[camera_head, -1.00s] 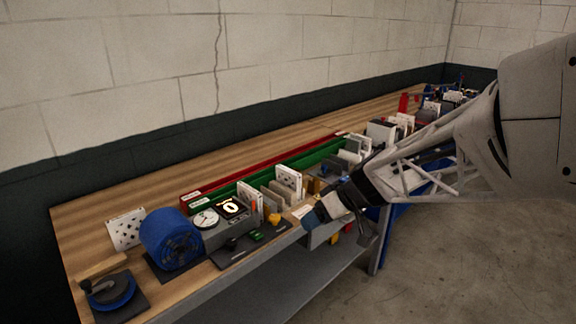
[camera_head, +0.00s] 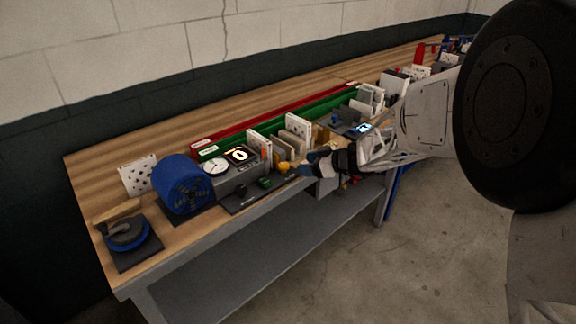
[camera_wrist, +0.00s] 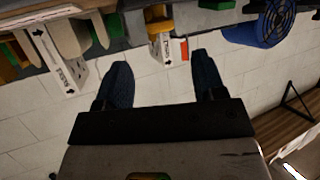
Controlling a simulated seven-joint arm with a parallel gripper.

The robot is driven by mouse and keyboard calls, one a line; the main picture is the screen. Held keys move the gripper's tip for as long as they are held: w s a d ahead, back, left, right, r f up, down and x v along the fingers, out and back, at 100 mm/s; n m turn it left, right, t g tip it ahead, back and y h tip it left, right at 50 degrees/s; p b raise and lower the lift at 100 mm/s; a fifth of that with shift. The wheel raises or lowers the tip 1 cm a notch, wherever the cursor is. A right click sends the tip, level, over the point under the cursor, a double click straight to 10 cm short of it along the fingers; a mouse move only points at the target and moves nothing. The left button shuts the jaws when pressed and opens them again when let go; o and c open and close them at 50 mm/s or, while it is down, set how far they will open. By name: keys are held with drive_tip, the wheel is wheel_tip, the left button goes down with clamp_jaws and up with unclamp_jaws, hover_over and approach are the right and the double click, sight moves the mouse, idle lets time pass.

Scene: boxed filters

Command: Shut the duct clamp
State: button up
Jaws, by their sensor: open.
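A blue ring with a grey lever (camera_head: 127,235), which looks like the duct clamp, sits on a dark plate at the near left end of the bench. Its lever lies across the top; I cannot tell whether the clamp is open. My gripper (camera_head: 310,170) is at the bench's front edge, well to the right of the clamp and apart from it. In the wrist view my gripper (camera_wrist: 162,72) is open, with nothing between its two dark fingers. I cannot make out the clamp in the wrist view.
A blue round fan (camera_head: 183,183) stands between the clamp and a grey gauge box (camera_head: 235,178); the fan also shows in the wrist view (camera_wrist: 262,25). A white perforated panel (camera_head: 138,176) stands behind. Upright filters and a green rail (camera_head: 270,118) line the bench. Floor in front is clear.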

sight(286, 165)
drive_tip(key=shift+a, duration=0.1)
drive_tip(key=shift+x, duration=3.8)
drive_tip(key=c, duration=0.9)
